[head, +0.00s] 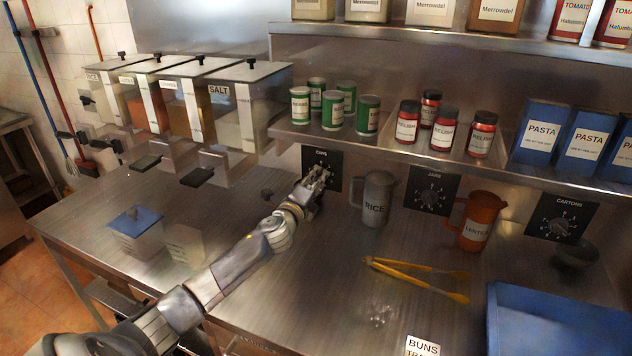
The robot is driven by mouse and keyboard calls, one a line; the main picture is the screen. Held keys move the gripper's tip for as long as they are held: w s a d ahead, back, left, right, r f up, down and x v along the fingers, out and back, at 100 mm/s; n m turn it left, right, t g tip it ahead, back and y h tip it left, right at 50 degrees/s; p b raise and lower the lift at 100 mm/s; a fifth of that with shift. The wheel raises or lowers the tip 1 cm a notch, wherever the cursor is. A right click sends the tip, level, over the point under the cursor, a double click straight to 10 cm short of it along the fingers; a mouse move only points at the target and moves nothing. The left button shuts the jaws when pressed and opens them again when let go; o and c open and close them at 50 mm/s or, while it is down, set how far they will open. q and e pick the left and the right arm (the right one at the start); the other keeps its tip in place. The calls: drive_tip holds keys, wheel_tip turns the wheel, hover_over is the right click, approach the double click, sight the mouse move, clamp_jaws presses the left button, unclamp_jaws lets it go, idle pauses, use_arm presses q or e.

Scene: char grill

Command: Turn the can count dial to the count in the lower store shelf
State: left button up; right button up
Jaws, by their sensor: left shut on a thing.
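The can count dial is on a black plate (318,157) labelled "CANS", on the steel back wall below the lower shelf. My left gripper (322,174) is at this plate, shut on the dial's knob. The fingers cover most of the knob, so its pointer and setting cannot be read. The lower store shelf (390,150) holds several green-and-white cans (333,110) at its left end, standing in a loose group above the dial. My right gripper is not in view.
Dials for jars (432,192) and cartons (562,220) sit further right. A grey rice jug (376,198), an orange lentil jug (478,220) and yellow tongs (415,268) are on the counter.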

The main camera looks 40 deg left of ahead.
use_arm(q)
drive_tip(key=o, duration=1.1)
drive_tip(key=v, duration=1.2)
drive_tip(key=shift+r, duration=0.1)
